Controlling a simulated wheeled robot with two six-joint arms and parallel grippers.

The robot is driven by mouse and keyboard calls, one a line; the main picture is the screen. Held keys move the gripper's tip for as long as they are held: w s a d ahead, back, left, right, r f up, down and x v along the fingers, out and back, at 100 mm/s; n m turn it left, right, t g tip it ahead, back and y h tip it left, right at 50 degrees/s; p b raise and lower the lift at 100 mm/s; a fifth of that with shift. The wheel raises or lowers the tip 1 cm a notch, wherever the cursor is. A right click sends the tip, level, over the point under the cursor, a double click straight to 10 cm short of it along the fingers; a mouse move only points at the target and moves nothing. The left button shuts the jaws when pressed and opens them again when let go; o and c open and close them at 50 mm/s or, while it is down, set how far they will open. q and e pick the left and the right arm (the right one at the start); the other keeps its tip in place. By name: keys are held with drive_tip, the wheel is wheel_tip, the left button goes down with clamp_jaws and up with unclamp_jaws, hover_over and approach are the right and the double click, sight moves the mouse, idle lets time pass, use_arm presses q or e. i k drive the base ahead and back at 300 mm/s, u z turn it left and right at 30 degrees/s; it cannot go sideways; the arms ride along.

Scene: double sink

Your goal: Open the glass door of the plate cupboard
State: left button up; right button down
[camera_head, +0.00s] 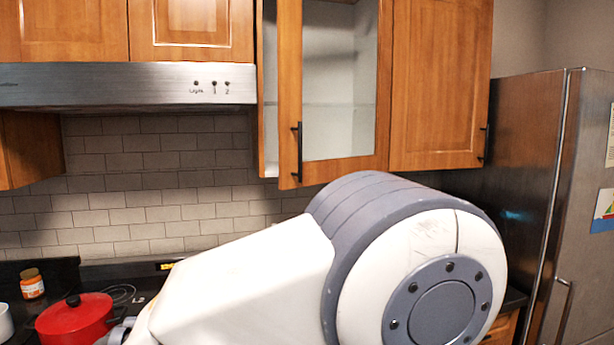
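The wooden cupboard with the glass door (340,90) hangs on the wall right of the range hood. The glass door stands ajar: its left edge is swung out from the cabinet's left side, and a strip of pale interior shows in the gap. Its right edge stays at the cabinet. A dark vertical handle (298,151) is on the door's left stile. No plates can be made out through the glass. A large white and grey part of my arm fills the lower middle, below the door. Neither gripper's fingers can be seen.
A solid wooden cupboard door (440,85) adjoins on the right, beside a steel fridge (535,180). A steel range hood (120,84) is on the left. A red pot (75,320) and an orange-labelled jar (32,284) stand at lower left. The space before the glass door looks clear.

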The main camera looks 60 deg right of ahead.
sight(294, 173)
drive_tip(key=z, duration=0.45)
drive_tip(key=i, duration=0.6)
drive_tip(key=z, duration=0.6)
